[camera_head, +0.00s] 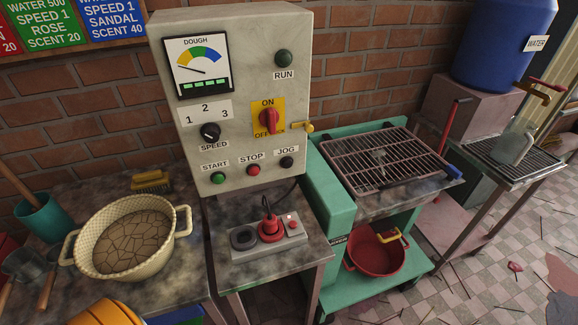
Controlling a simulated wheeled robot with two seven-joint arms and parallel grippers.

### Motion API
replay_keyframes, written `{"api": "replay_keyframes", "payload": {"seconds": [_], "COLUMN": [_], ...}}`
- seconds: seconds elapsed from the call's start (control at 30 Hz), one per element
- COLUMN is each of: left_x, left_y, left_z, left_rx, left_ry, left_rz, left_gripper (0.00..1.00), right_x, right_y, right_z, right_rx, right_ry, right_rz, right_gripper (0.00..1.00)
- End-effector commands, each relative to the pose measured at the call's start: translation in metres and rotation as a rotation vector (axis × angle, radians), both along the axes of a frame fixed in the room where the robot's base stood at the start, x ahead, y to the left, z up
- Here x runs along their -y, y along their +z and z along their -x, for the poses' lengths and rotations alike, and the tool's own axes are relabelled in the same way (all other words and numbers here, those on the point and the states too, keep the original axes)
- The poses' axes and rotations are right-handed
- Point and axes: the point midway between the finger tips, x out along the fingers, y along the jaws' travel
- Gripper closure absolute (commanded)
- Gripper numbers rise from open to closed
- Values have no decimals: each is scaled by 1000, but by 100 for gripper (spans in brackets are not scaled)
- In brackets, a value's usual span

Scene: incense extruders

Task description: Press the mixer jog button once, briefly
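A grey control box (247,135) stands upright against the brick wall. Its black JOG button (287,162) is at the lower right of the front, under the label JOG. The red STOP button (254,170) and green START button (218,178) sit to its left. Above are a black speed knob (210,131), a red ON/OFF switch (268,119) on a yellow plate, a dark green RUN lamp (284,57) and a DOUGH dial (198,66). Neither of my grippers is in view, and nothing covers the JOG button.
A small table (221,209) below the box holds a plate with a red plug-like part (271,229). A cream basin (99,223) is at left. A green frame with a wire rack (385,158) stands at right, a red bucket (376,255) below.

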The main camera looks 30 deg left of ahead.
Motion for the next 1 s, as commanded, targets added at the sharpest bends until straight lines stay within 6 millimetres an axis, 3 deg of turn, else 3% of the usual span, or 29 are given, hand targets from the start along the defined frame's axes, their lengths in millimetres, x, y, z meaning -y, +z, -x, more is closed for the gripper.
{"api": "replay_keyframes", "payload": {"seconds": [0.13, 0.5, 1.0], "left_x": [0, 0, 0], "left_y": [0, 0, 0], "left_z": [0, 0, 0], "left_rx": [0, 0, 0], "left_ry": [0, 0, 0], "left_rz": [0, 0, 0], "left_gripper": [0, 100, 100], "right_x": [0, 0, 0], "right_y": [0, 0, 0], "right_z": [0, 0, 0], "right_rx": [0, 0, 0], "right_ry": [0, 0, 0], "right_rz": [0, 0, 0], "right_gripper": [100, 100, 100]}}
